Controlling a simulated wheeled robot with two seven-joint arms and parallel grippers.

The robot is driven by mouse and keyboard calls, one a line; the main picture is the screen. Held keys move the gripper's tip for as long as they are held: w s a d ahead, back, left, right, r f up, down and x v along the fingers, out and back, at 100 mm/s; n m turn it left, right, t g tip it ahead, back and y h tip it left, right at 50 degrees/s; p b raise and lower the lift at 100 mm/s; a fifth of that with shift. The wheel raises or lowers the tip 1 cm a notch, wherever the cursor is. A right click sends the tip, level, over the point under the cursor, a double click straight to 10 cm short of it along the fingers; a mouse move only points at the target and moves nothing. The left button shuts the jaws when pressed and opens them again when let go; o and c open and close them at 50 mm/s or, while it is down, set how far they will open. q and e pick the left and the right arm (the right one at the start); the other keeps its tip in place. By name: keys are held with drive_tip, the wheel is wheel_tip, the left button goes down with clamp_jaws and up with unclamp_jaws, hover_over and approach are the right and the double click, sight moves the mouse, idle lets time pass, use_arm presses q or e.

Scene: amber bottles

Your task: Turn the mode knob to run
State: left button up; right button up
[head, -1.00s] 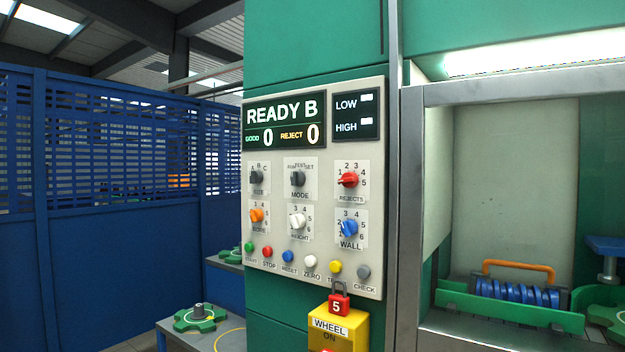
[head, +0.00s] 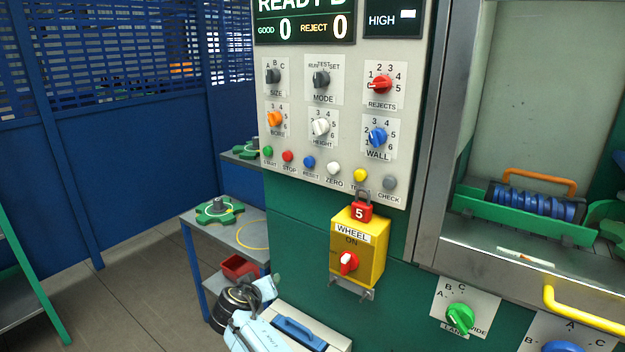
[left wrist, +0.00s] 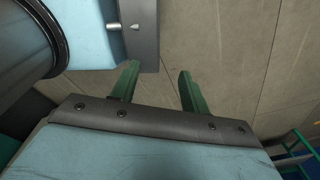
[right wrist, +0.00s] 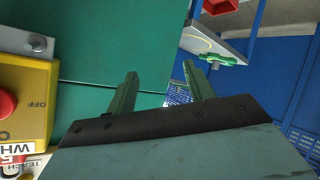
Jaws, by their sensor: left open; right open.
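The mode knob (head: 321,79) is dark grey, in the top middle of the grey control panel (head: 350,180) in the head view. RUN, TEST and SET are printed above it and MODE below; its pointer is too small to read surely. My left gripper (left wrist: 157,70) is open and empty above the floor in the left wrist view. My right gripper (right wrist: 160,70) is open and empty in the right wrist view, close to the green machine wall. Neither gripper touches the knob. A light blue part of my arm shows at the bottom of the head view.
Other knobs surround it: size (head: 273,76), bore (head: 275,119), height (head: 320,127), rejects (head: 381,84) and wall (head: 377,137). A row of buttons sits below. A yellow wheel box (head: 372,250) with a padlock (head: 362,211) juts out underneath. A side table (head: 225,236) stands left.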

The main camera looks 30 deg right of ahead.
drive_tip(key=w+r+m+h+p, duration=0.25)
drive_tip(key=r+m+h, duration=0.2)
drive_tip(key=r, duration=1.85)
drive_tip(key=m+g+h, duration=0.1)
drive_tip(key=m+h, duration=0.2)
drive_tip(key=m, duration=0.3)
approach(315, 81)
drive_tip(key=w+a+f, duration=0.4)
drive_tip(key=a+f, duration=0.1)
drive_tip(key=f, duration=0.4)
drive_tip(key=s+d+r+m+g+h+p, duration=0.15)
drive_tip(key=s+r+m, duration=0.25)
drive_tip(key=r, duration=0.5)
drive_tip(key=shift+g, duration=0.45)
drive_tip(key=p+x, duration=0.1)
drive_tip(key=x, duration=0.3)
drive_tip(key=p+x, duration=0.1)
drive_tip(key=x, duration=0.3)
drive_tip(key=p+x, duration=0.1)
drive_tip(key=x, duration=0.3)
drive_tip(key=shift+w+d+f, duration=0.1)
drive_tip(key=shift+w, duration=0.2)
use_arm(q)
wheel_tip(315, 81, up, 8)
drive_tip(key=d, duration=0.1)
drive_tip(key=shift+w+d+f, duration=0.2)
drive_tip(key=shift+w+d, duration=0.1)
drive_tip(key=shift+w, duration=0.1)
use_arm(e)
drive_tip(key=c, duration=1)
